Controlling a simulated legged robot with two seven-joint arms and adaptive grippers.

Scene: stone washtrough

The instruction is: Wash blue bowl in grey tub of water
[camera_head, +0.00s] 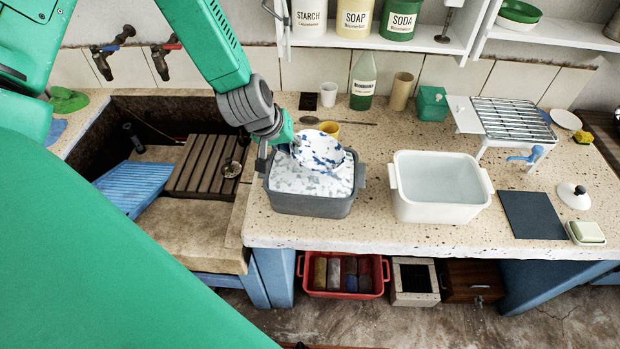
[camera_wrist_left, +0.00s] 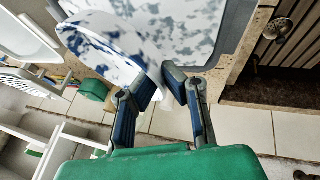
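The bowl (camera_head: 322,150), white with blue blotches, is tilted over the grey tub (camera_head: 311,205) on the stone counter. White and grey-blue foam fills the tub nearly to its rim. My left gripper (camera_head: 284,148) is at the bowl's left edge. In the left wrist view, its fingertips (camera_wrist_left: 164,84) close on the rim of the bowl (camera_wrist_left: 112,42), and the tub's grey wall (camera_wrist_left: 238,30) shows beyond. The bowl's lower edge is against or just above the foam; I cannot tell which. My right gripper is not in view.
A white tub (camera_head: 440,205) of clear water stands right of the grey tub. A yellow cup (camera_head: 330,129), green bottle (camera_head: 363,85) and wire rack (camera_head: 512,118) stand behind. A sunken stone trough (camera_head: 190,225) lies left. A dark mat (camera_head: 532,215) lies at right.

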